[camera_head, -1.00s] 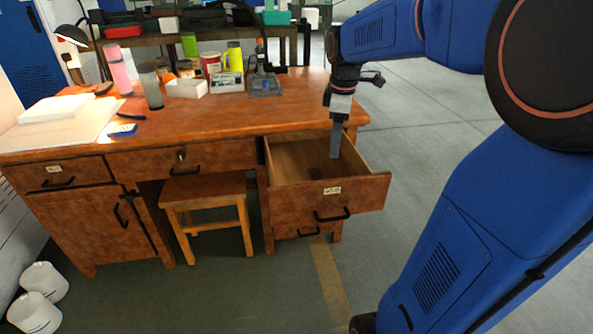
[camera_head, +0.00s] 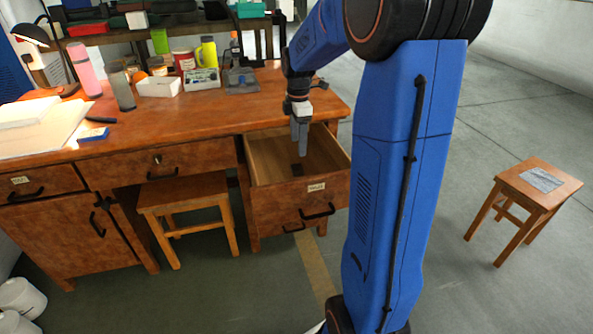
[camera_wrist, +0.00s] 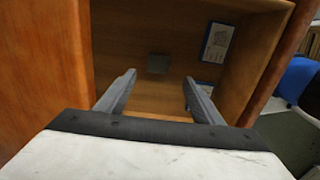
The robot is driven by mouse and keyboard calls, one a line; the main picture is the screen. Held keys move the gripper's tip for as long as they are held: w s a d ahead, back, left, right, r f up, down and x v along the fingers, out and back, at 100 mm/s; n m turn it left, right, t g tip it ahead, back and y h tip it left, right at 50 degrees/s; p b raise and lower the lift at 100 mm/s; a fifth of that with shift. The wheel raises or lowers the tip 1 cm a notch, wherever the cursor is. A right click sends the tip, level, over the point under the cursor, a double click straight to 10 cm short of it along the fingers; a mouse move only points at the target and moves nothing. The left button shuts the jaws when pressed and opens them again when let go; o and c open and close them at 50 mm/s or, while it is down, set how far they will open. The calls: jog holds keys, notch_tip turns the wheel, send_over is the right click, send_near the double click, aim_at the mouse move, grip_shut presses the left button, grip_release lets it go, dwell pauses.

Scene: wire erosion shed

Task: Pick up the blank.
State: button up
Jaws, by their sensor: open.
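A small dark grey square piece, which looks like the blank (camera_wrist: 158,63), lies on the drawer floor in the wrist view. It shows as a dark patch in the head view (camera_head: 297,167). The wooden drawer (camera_head: 328,190) is pulled out at the desk's right end. My gripper (camera_head: 299,152) points down into the drawer opening, above the piece and apart from it. In the wrist view my gripper (camera_wrist: 158,90) is open, with nothing between its fingers. The piece appears beyond the fingertips, between their lines.
Two blue-edged cards (camera_wrist: 218,42) (camera_wrist: 206,88) lie in the drawer near one wall. The drawer walls surround my fingers. The desk top (camera_head: 190,115) holds bottles and boxes. A stool (camera_head: 530,190) with a grey sheet on top stands at right on open floor.

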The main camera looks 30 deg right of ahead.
aim_at(297, 167)
jog(key=f, duration=1)
jog(key=shift+w, duration=0.25)
jog(key=shift+c, duration=0.2)
jog(key=c, duration=1.3)
jog(key=shift+c, duration=0.2)
jog(key=shift+r, duration=0.15)
